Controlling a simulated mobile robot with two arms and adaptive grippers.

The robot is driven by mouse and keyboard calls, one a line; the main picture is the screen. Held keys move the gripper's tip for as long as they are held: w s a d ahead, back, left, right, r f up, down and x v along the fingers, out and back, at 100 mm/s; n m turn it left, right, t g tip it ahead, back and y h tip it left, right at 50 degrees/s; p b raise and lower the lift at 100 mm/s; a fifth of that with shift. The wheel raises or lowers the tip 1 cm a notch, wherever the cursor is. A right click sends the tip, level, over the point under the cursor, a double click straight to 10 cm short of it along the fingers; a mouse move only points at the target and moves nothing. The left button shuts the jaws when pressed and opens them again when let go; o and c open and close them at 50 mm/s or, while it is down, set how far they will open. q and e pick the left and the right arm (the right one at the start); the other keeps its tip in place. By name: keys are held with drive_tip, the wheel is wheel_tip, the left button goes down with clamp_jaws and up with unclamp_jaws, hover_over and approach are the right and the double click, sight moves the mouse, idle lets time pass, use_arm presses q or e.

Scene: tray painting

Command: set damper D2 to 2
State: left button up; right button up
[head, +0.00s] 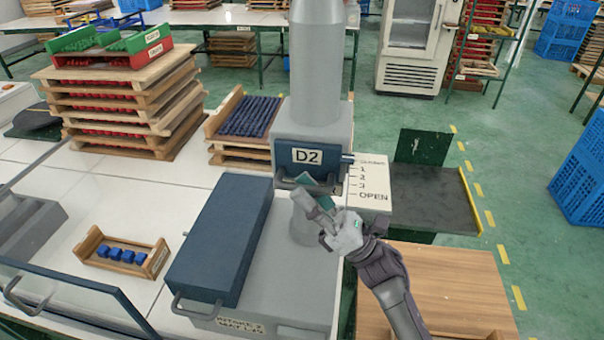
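Damper D2 (306,156) is a blue plate with a white D2 label, set in a grey housing under a vertical grey duct. A bar handle runs along its lower edge. Beside it on the right is a white scale (368,183) reading closed, 1, 2, 3, open from top to bottom. A small dark pointer at the plate's right side is level with the closed mark, near the top. My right gripper (314,198) is just below the plate, at the handle. I cannot tell whether its fingers are around the bar or only beside it. My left gripper is not in view.
A blue box with a handle (221,240) stands left of the gripper on a grey base. A wooden rack with blue blocks (92,244) is further left. Stacked wooden trays (120,118) stand behind. A dark shelf (430,196) and a wooden top (460,290) lie to the right.

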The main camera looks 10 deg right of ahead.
drive_tip(key=shift+w+a+r, duration=0.3)
drive_tip(key=shift+a+r, duration=0.1)
drive_tip(key=shift+r, duration=0.05)
clamp_jaws()
